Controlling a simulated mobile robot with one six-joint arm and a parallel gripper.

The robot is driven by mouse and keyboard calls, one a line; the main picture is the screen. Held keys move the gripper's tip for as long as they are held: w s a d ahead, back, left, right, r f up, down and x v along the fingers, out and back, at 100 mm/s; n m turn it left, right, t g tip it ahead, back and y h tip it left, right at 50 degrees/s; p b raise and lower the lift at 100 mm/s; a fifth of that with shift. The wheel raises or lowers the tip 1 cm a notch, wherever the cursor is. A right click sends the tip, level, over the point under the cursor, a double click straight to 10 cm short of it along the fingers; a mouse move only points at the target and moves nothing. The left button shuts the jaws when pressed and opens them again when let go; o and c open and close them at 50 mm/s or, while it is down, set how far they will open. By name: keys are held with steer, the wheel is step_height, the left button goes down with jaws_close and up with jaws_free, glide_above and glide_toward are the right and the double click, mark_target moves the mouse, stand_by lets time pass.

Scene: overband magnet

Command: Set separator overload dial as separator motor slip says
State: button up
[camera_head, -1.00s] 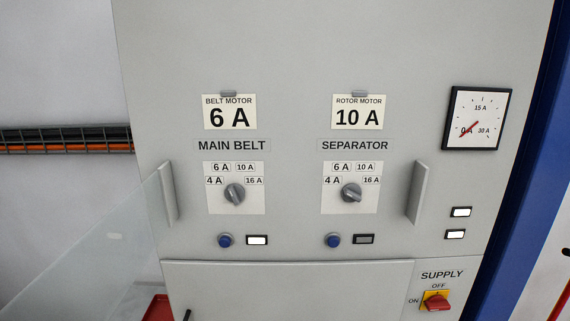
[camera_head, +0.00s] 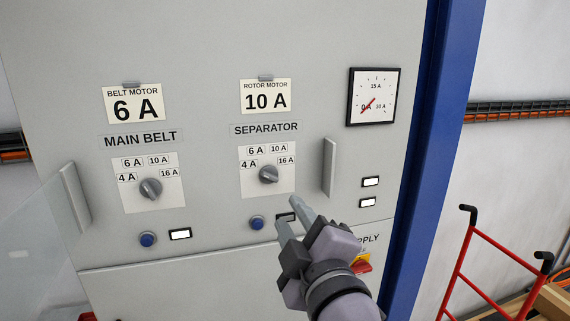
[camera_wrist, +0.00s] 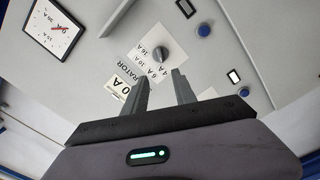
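The separator overload dial (camera_head: 268,174) is a grey knob on a white plate marked 4 A, 6 A, 10 A and 16 A. Its grip seems turned toward the 16 A side, though it is small. The slip above it (camera_head: 265,97) reads ROTOR MOTOR 10 A. My gripper (camera_head: 288,212) is open and empty, below and right of the dial, in front of the panel. In the wrist view, the dial (camera_wrist: 161,54) lies just beyond the gap between my parted fingertips (camera_wrist: 161,80), apart from them.
The main belt dial (camera_head: 150,188) and its 6 A slip (camera_head: 134,104) are to the left. A blue button (camera_head: 256,223) sits below the separator dial. A handle (camera_head: 329,167) juts out at right. The supply switch (camera_head: 361,264) is partly hidden by my gripper. An ammeter (camera_head: 374,97) is upper right.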

steer(key=p, duration=0.7)
glide_toward(269, 178)
steer(key=p+x, duration=0.1)
steer(key=x, duration=0.7)
steer(key=shift+w+p, duration=0.25)
steer(key=shift+p, duration=0.15)
steer(key=shift+a, duration=0.1)
jaws_close()
